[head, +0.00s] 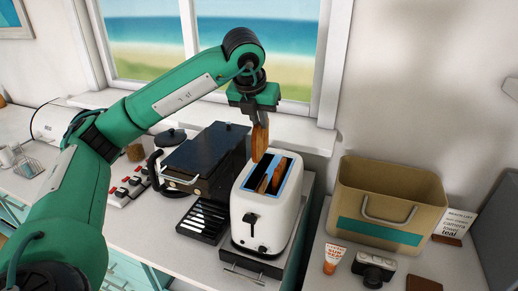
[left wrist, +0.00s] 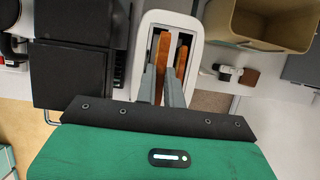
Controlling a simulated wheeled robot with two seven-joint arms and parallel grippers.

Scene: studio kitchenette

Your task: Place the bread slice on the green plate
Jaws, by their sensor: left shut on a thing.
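My left gripper (head: 258,118) is shut on a brown bread slice (head: 260,138), held upright above the white toaster (head: 249,207). In the left wrist view the slice (left wrist: 163,52) shows between the two grey fingers (left wrist: 160,80), with the toaster (left wrist: 150,24) below. Another brown slice (head: 277,178) stands in a toaster slot; it also shows in the left wrist view (left wrist: 182,60), right of the held one. I see no green plate in either view. My right gripper is not in view.
A black appliance (head: 205,150) and a black slatted tray (head: 203,221) stand left of the toaster. On the right are a tan bin (head: 350,178) with a green band, a tube (head: 333,258), a camera (head: 373,268) and a small sign (head: 456,226). The window wall is close behind.

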